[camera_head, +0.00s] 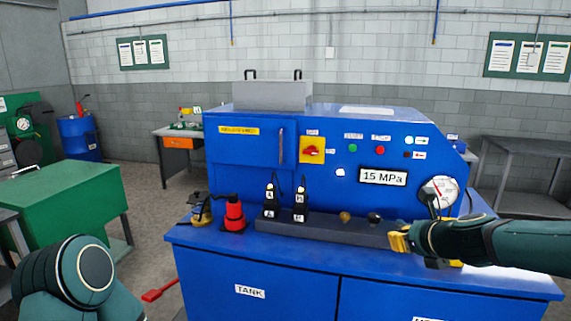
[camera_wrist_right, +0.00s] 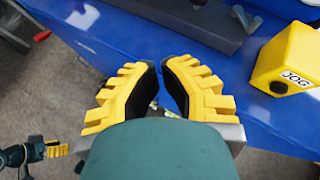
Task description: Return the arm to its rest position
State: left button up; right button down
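My right arm reaches in from the right in the head view, across the front of the blue machine (camera_head: 290,135). Its yellow-fingered right gripper (camera_head: 398,240) is over the worktop, near the right end of a dark grey bar (camera_head: 325,231). In the right wrist view the right gripper (camera_wrist_right: 158,62) has a narrow gap between its black pads, with nothing held; the blue worktop edge lies below. My left arm shows at the lower left of the head view, with its gripper outside that view. A small left gripper (camera_wrist_right: 52,148) shows at the wrist view's lower left; its opening is unclear.
A yellow JOG box (camera_wrist_right: 290,62) stands close right of my right gripper. A gauge (camera_head: 438,192) rises behind my right wrist. Black tools (camera_head: 301,203) and a red one (camera_head: 234,213) stand on the worktop. A green cabinet (camera_head: 65,195) is at left; grey floor lies between.

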jog(key=s+a+f+n+g, duration=0.25)
jog(key=f+n, duration=0.25)
jog(key=f, duration=0.4)
jog(key=s+a+f+n+g, duration=0.1)
jog(key=s+a+f+n, duration=0.15)
jog(key=f+n, duration=0.45)
jog(key=s+a+f+n+g, duration=0.2)
jog(key=a+f+n, duration=0.1)
jog(key=f, duration=0.8)
pick_arm(q)
jog(key=shift+w+a+f, duration=0.1)
jog(key=shift+w+f, duration=0.25)
jog(key=shift+f, duration=0.1)
pick_arm(e)
jog(key=s+a+f+n+g, duration=0.2)
jog(key=s+a+f+n, duration=0.2)
jog(key=s+f+n, duration=0.2)
jog(key=s+a+f+n+g, duration=0.1)
jog(key=s+a+f+n, duration=0.2)
jog(key=s+f+n, duration=0.4)
jog(key=shift+s+a+f+n+g+y, duration=0.15)
jog(key=shift+s+a+n+g+y, duration=0.25)
jog(key=shift+s+n, duration=0.5)
jog(key=shift+d, duration=0.15)
